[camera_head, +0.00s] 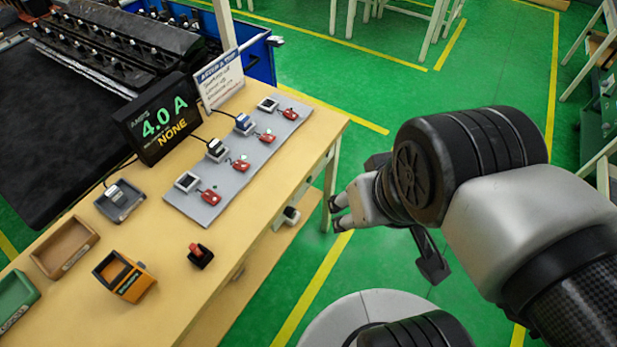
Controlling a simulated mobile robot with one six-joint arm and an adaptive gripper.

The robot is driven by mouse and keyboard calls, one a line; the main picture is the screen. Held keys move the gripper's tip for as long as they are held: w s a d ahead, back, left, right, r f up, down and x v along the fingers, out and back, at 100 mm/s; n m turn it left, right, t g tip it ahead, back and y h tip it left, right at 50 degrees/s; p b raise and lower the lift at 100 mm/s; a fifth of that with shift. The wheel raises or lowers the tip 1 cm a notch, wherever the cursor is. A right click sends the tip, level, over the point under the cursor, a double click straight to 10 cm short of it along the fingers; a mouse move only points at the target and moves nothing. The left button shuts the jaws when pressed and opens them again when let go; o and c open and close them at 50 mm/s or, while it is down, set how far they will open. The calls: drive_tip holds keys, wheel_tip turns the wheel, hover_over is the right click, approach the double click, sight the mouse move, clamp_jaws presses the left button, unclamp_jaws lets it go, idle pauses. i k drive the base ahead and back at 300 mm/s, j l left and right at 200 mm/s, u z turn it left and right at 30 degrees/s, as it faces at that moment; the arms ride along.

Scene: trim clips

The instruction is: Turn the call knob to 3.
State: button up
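A small black box with a red top (200,255) stands on the wooden table near its front edge. A small white-and-black fitting (291,215) is on the table's front side, below the top. I cannot tell for sure which of these is the call knob, and no dial numbers can be read on either. My gripper (338,213) is right of the table, over the green floor in the picture. Its two fingertips point left and are apart, with nothing between them. It appears clear of the table and of both fittings.
A grey panel (215,209) holds several white sockets and red clips. A black display (158,117) reads "4.0 A" and "NONE". A sign (220,78) stands behind the panel. Grey, brown, orange and green bins (125,277) line the left.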

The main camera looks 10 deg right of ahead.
sight(291, 212)
drive_tip(key=i+l+u, duration=0.5)
drive_tip(key=l+u, duration=0.25)
drive_tip(key=l, duration=0.15)
drive_tip(key=i+l+u, duration=0.25)
drive_tip(key=l, duration=0.15)
drive_tip(key=k+u, duration=0.25)
drive_tip(key=j+u, duration=0.25)
drive_tip(key=k+u, duration=0.35)
drive_tip(key=k, duration=0.2)
drive_tip(key=k+j+u, duration=0.15)
drive_tip(key=k+u, duration=0.2)
drive_tip(key=k, duration=0.15)
drive_tip(key=k+j+u, duration=0.35)
drive_tip(key=k, duration=0.15)
drive_tip(key=k+l, duration=0.05)
drive_tip(key=l, duration=0.05)
